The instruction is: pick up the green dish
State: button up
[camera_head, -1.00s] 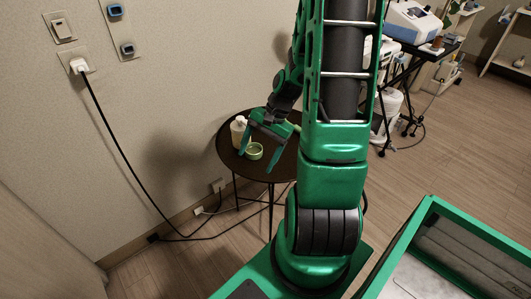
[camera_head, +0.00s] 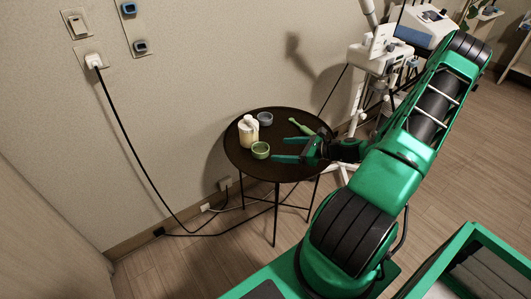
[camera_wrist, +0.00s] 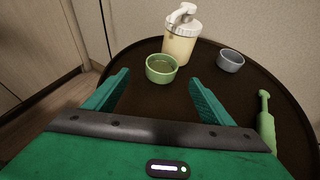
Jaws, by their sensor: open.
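The green dish (camera_head: 260,150) is a small round bowl standing upright on the dark round table (camera_head: 240,165). My gripper (camera_head: 272,149) is open and empty, to the right of the dish in the head view, with its fingers pointing toward it. In the wrist view the dish (camera_wrist: 161,68) lies ahead of and between the two open fingers (camera_wrist: 160,88), apart from them. Its inside looks olive-green.
A cream pump bottle (camera_head: 248,130) stands close behind the dish. A grey-blue bowl (camera_head: 265,118) and a green handled tool (camera_head: 302,126) are also on the table. A wall and hanging cable (camera_head: 118,150) are to the left.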

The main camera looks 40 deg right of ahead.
aim_at(264, 149)
jog(key=shift+w+f, duration=0.15)
jog(key=shift+w, duration=0.15)
jog(key=x, duration=0.9)
jog(key=shift+w+f, duration=0.3)
jog(key=shift+f, duration=0.05)
jog(key=shift+a, duration=0.1)
jog(key=c, duration=1.2)
